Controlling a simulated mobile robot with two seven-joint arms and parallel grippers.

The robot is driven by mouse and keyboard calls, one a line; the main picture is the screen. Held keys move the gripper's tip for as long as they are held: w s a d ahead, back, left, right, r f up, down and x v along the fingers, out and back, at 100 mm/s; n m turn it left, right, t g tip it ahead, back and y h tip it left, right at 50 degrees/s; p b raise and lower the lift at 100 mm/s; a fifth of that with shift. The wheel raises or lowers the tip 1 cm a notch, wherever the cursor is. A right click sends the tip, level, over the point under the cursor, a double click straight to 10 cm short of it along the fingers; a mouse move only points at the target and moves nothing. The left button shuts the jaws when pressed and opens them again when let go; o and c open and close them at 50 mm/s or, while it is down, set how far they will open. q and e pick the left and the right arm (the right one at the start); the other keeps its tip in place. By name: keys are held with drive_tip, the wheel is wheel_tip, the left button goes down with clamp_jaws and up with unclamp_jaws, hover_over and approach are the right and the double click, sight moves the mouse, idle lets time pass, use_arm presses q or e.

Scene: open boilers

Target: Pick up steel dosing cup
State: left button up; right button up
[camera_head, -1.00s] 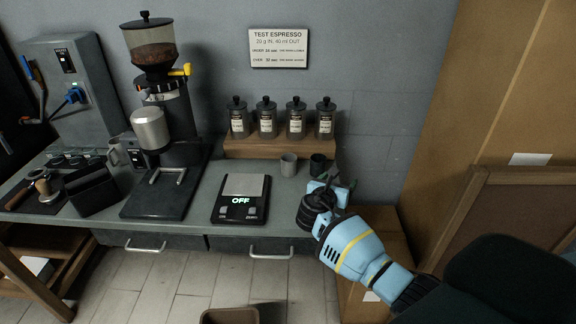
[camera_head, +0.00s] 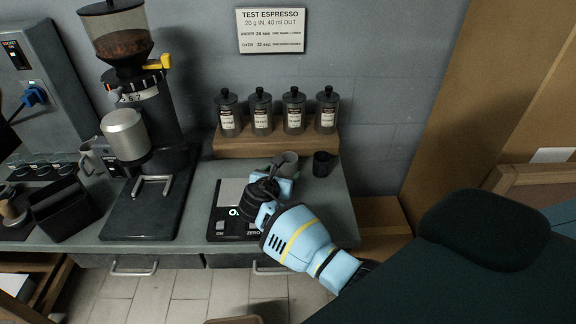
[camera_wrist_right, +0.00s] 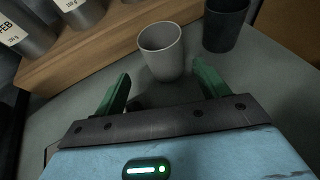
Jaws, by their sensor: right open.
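A small grey cup, which looks like the steel dosing cup, (camera_head: 288,158) stands upright on the counter in front of the jar shelf. My right gripper hides its lower part in the head view. In the right wrist view the cup (camera_wrist_right: 161,48) stands just beyond and between the green fingertips. My right gripper (camera_head: 277,172) is open and empty, low over the counter on the cup's near side. My left gripper is out of view.
A black cup (camera_head: 323,163) stands close to the right of the grey cup. Behind is a wooden shelf (camera_head: 240,146) with several labelled jars. A scale (camera_head: 229,191) lies partly under my right arm. The grinder (camera_head: 151,120) stands on the left.

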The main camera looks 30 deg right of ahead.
sight(290, 165)
drive_tip(key=shift+x, duration=1)
drive_tip(key=shift+d+f, duration=0.15)
drive_tip(key=shift+d, duration=0.05)
drive_tip(key=shift+w+d, duration=0.15)
drive_tip(key=shift+d, duration=0.1)
drive_tip(key=b+x, duration=0.1)
drive_tip(key=x, duration=0.3)
drive_tip(key=shift+d, duration=0.35)
drive_tip(key=shift+c, duration=0.6)
drive_tip(key=c, duration=0.9)
